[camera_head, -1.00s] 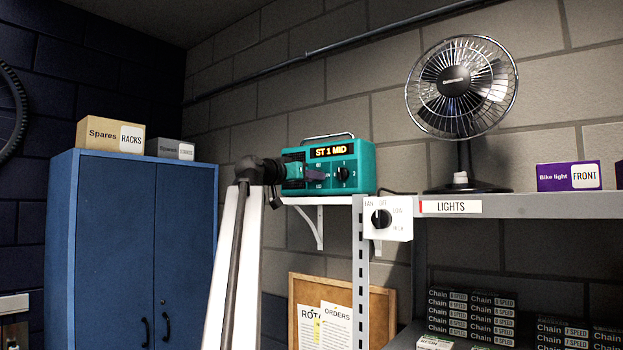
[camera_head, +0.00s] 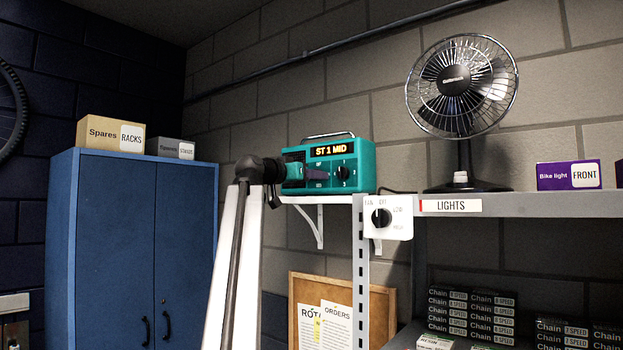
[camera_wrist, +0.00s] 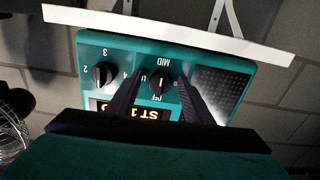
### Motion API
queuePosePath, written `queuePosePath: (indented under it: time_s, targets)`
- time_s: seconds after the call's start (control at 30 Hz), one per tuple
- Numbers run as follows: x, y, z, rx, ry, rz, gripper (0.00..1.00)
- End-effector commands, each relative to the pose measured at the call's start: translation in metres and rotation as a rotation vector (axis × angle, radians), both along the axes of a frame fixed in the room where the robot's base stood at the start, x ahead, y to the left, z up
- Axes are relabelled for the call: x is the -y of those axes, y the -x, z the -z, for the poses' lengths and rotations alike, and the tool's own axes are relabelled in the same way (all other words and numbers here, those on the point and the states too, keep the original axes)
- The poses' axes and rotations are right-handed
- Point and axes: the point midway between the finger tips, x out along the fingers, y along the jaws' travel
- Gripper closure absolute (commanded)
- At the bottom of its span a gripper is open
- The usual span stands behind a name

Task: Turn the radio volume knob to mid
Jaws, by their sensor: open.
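The teal radio (camera_head: 358,155) stands on a white bracket shelf; its lit display reads "ST 1 MID". In the wrist view the radio (camera_wrist: 85,48) is upside down. Its black volume knob (camera_wrist: 160,84) sits between the labels MID and OFF, with a light mark toward MID. My gripper (camera_wrist: 157,80) is open, its two dark fingers on either side of this knob; I cannot tell whether they touch it. The numbered station knob (camera_head: 343,173) is to the right.
A fan switch box (camera_head: 388,218) hangs just below and right of the radio. A desk fan (camera_head: 463,90) and a purple bike light box (camera_head: 568,176) stand on the shelf to the right. A blue cabinet (camera_head: 125,240) is on the left.

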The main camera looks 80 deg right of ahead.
Motion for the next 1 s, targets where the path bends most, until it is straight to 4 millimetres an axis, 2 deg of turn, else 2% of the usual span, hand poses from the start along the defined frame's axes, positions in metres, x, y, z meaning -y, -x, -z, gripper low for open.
queuePosePath:
  time_s: [0.17,0.33,1.0]
  targets:
    - [-0.005,-0.003,0.0,0.0,0.001,-0.001,0.54]
    - [-0.019,-0.011,0.001,0.0,0.001,-0.002,0.54]
    - [-0.105,-0.057,-0.001,0.001,-0.001,-0.002,0.54]
